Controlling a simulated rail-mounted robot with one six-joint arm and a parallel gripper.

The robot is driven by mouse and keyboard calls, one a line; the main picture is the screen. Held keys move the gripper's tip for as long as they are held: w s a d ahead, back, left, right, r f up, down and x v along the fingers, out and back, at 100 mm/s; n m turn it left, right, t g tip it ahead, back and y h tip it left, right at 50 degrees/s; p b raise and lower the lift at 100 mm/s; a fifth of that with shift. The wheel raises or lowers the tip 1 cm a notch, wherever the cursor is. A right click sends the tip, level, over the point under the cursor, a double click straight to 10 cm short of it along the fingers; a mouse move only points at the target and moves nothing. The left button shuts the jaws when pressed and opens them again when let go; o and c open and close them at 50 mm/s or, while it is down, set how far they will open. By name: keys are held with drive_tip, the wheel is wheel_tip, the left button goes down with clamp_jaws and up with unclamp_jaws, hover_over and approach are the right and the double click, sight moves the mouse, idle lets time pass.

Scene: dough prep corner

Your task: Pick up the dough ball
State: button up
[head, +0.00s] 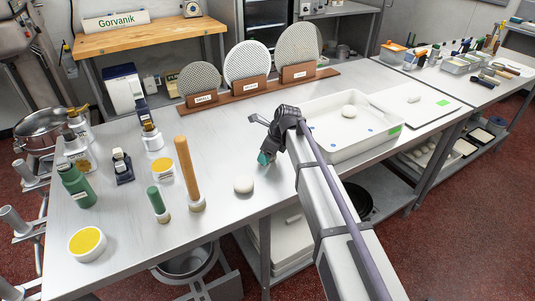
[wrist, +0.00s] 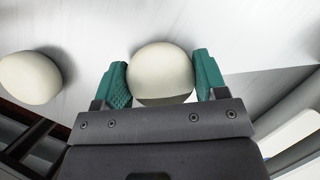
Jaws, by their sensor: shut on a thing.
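My gripper (wrist: 160,75) has two green, ribbed jaws shut on a pale dough ball (wrist: 161,72), one jaw on each side of it. In the head view my gripper (head: 265,157) is over the table, left of the white tray. The arm and gripper hide the held ball there. I cannot tell whether it touches the table. A second dough ball (head: 243,185) lies on the table near its front edge; it also shows in the wrist view (wrist: 28,77) at the left, apart from the jaws. A third dough ball (head: 348,111) lies in the tray.
The white tray (head: 350,152) stands right of my gripper. A wooden rolling pin (head: 188,170) and a small green-topped tool (head: 157,203) stand upright at the left, near yellow-topped tubs (head: 87,243) and bottles. Round discs (head: 246,62) stand in a rack behind. The table's middle is clear.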

wheel_tip(320, 180, up, 10)
drive_tip(key=p, duration=0.8)
drive_tip(key=shift+f+p, duration=0.25)
drive_tip(key=shift+p, duration=0.1)
wheel_tip(320, 180, up, 5)
drive_tip(key=p, duration=0.5)
